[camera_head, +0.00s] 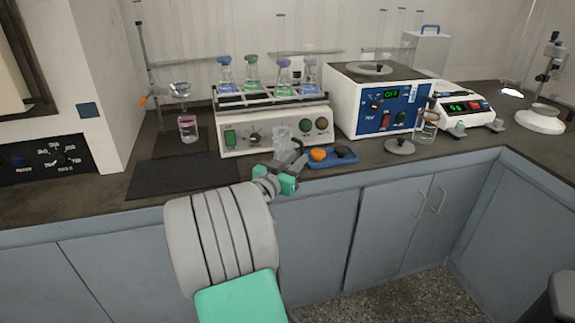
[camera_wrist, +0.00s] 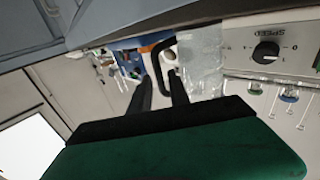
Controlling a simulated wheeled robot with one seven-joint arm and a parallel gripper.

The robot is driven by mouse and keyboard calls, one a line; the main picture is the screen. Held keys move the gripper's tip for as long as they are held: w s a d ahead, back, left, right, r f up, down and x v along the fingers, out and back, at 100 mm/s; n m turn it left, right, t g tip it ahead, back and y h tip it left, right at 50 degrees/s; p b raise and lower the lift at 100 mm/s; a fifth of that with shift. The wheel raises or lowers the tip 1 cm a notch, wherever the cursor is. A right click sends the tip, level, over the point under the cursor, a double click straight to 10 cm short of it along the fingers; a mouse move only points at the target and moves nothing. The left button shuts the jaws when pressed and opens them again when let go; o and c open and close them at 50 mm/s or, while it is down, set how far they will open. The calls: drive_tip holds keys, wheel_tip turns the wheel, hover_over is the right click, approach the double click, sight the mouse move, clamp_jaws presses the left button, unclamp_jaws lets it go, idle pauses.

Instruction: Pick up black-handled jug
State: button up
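The black-handled jug (camera_head: 282,140) is a clear, upright vessel on the dark counter, in front of the white shaker. In the wrist view its clear body (camera_wrist: 200,62) is just beyond the right fingertip, and its black loop handle (camera_wrist: 157,50) is straight ahead of the fingers. My gripper (camera_head: 298,163) is low at the counter's front, close to the jug on its handle side. In the wrist view my gripper (camera_wrist: 159,76) has its two dark fingers apart, with the handle at or just beyond the gap. I cannot tell whether they touch it.
A blue tray (camera_head: 345,161) with an orange item and a black item lies just right of my gripper. The shaker (camera_head: 283,138) with several flasks stands behind the jug. A dark mat (camera_head: 175,178) lies to the left. A clear beaker (camera_head: 427,128) stands farther right.

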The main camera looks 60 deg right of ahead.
drive_tip(key=d, duration=0.6)
drive_tip(key=shift+s+d+f, duration=0.2)
drive_tip(key=shift+d+f, duration=0.05)
drive_tip(key=shift+c, duration=0.3)
clamp_jaws()
drive_tip(key=shift+r, duration=0.1)
idle(0.6)
